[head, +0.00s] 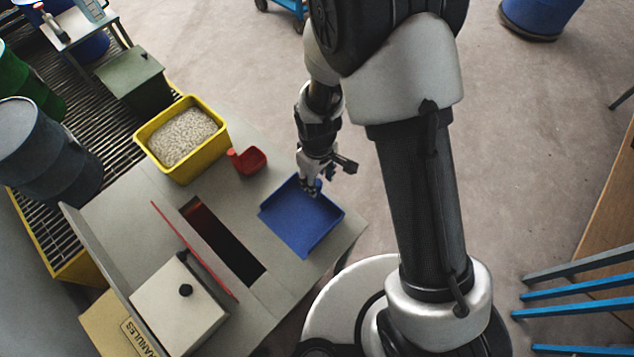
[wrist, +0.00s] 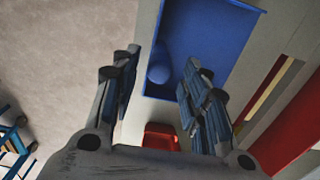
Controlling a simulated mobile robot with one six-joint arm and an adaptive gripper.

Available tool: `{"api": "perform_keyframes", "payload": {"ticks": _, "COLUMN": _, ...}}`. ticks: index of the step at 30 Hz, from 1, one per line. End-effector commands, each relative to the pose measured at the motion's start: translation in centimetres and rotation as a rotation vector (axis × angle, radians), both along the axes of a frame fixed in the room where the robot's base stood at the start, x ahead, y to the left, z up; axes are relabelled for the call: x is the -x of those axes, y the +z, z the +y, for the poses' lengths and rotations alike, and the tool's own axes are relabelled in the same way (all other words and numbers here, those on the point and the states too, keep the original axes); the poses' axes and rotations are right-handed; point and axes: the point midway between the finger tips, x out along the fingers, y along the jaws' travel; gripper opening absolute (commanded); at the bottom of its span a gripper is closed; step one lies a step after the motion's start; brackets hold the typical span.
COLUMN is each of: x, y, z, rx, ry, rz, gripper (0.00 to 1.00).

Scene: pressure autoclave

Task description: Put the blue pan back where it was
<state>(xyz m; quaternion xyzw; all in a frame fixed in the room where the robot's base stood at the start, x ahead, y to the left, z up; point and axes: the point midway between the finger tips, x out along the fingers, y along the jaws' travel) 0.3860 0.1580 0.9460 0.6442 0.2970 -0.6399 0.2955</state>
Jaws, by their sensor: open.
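The blue pan (head: 298,224) lies on the grey bench near its right corner, flat and open-topped. It also shows in the wrist view (wrist: 212,42), with a rounded blue handle (wrist: 158,74) at its near end. My gripper (head: 313,189) is at the pan's upper edge in the head view. In the wrist view my gripper (wrist: 160,62) has its fingers spread apart, one on each side of the handle, and neither closes on it. I cannot tell the exact height of the fingers over the bench.
A red scoop (head: 248,160) sits on the bench beside a yellow bin (head: 151,130) of pale granules. A dark slot (head: 222,243) with a red flap and a white lidded box (head: 180,305) lie to the left of the pan.

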Motion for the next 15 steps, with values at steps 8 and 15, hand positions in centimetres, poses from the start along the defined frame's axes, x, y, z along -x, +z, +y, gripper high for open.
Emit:
{"api": "perform_keyframes", "payload": {"ticks": 8, "x": 0.0, "y": 4.9, "z": 0.0, "rx": 0.000, "ry": 0.000, "rz": -0.001, "gripper": 0.41}}
{"api": "perform_keyframes", "payload": {"ticks": 15, "x": 0.1, "y": 5.9, "z": -0.1, "rx": 0.001, "ry": 0.000, "rz": 0.001, "gripper": 0.41}}
